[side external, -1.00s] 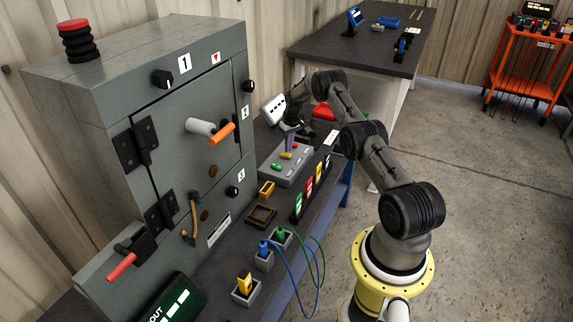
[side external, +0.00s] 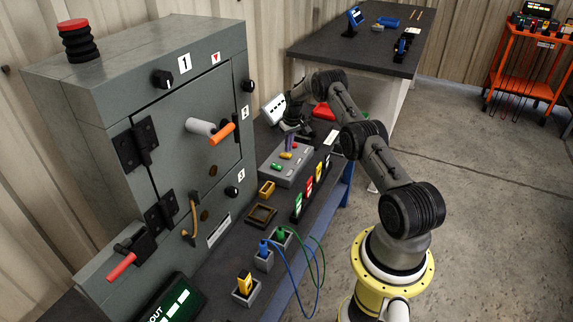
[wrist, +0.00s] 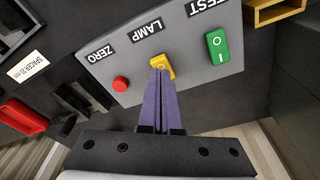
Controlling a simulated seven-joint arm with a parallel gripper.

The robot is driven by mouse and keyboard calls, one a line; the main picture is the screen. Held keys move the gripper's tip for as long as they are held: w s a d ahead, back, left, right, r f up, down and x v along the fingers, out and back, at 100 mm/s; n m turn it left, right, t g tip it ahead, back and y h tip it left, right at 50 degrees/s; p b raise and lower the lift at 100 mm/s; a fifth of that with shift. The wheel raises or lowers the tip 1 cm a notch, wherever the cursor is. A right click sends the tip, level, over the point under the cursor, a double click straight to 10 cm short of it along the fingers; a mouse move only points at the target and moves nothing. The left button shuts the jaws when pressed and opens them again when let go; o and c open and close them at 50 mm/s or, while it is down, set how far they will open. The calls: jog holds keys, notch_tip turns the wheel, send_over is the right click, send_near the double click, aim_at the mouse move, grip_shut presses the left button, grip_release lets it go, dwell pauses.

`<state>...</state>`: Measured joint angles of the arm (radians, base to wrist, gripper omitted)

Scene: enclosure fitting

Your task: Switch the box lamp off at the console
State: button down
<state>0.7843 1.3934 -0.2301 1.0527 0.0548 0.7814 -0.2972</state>
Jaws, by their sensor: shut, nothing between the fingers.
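The grey console (side external: 281,176) lies on the bench beside the cabinet. In the wrist view its panel (wrist: 115,66) carries a red ZERO button (wrist: 120,84), a yellow LAMP rocker switch (wrist: 169,66) and a green TEST rocker (wrist: 217,52). My gripper (wrist: 160,72) is shut and empty, its purple fingertips at the LAMP switch, covering its near left part. Whether they touch or press it, I cannot tell. In the side view my gripper (side external: 289,143) is above the console's far part. Which way the LAMP switch is tipped is unclear.
A grey cabinet (side external: 90,110) with a red-capped black stack (side external: 76,40) on top stands left of the console.

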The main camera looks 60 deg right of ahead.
jog(key=shift+f, duration=0.95)
dwell(1.0)
jog(key=shift+r, duration=3.55)
